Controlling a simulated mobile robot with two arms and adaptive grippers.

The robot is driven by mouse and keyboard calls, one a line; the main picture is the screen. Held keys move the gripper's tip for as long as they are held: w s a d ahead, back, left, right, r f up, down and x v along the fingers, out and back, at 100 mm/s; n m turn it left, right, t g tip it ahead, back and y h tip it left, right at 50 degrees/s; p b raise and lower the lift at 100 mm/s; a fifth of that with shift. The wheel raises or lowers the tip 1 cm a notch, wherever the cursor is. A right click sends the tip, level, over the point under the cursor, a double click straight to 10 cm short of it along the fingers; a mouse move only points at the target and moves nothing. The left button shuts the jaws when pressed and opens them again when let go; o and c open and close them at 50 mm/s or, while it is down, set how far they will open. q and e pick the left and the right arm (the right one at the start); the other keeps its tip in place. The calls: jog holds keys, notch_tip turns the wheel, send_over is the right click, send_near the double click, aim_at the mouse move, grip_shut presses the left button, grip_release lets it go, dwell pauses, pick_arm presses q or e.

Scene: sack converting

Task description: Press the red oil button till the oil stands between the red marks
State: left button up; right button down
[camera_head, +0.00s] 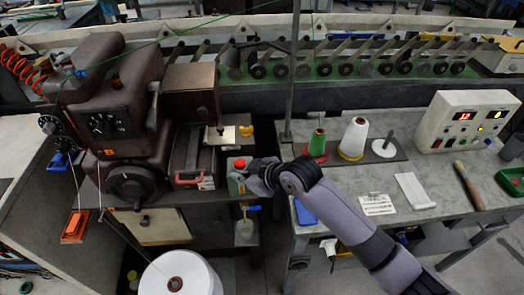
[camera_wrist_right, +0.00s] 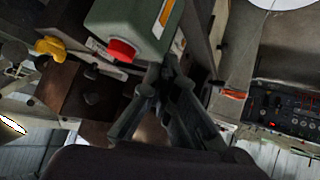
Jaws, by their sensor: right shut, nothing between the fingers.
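The red oil button (camera_head: 239,163) sits on top of a small green box (camera_head: 234,184) at the right side of the sewing machine. In the right wrist view the red button (camera_wrist_right: 121,50) stands out from the green box (camera_wrist_right: 137,22), with a pale and orange strip on the box. My right gripper (camera_head: 245,178) is shut and empty, close beside the box and button. In the wrist view its fingers (camera_wrist_right: 165,72) are near the box, right of the button; contact cannot be told. The oil level and the red marks cannot be made out. My left gripper is out of view.
The brown sewing machine (camera_head: 110,120) stands left of the box. A white thread cone (camera_head: 180,275) is below it. The right table (camera_head: 445,180) holds thread cones, a white control box (camera_head: 465,120) and a wooden-handled tool (camera_head: 468,185). A yellow part (camera_wrist_right: 50,47) is near the button.

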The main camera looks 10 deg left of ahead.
notch_tip(320, 180, up, 4)
jog(key=w+a+n, duration=0.1)
jog(key=w+n, duration=0.1)
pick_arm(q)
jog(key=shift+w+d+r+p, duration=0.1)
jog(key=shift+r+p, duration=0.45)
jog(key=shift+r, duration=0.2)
pick_arm(e)
notch_tip(320, 180, up, 7)
jog(key=n+h, duration=0.1)
jog(key=n, duration=0.3)
send_over(238, 164)
jog(key=shift+r, duration=0.15)
notch_tip(238, 164, down, 7)
jog(key=b, duration=0.7)
jog(key=shift+f, duration=0.9)
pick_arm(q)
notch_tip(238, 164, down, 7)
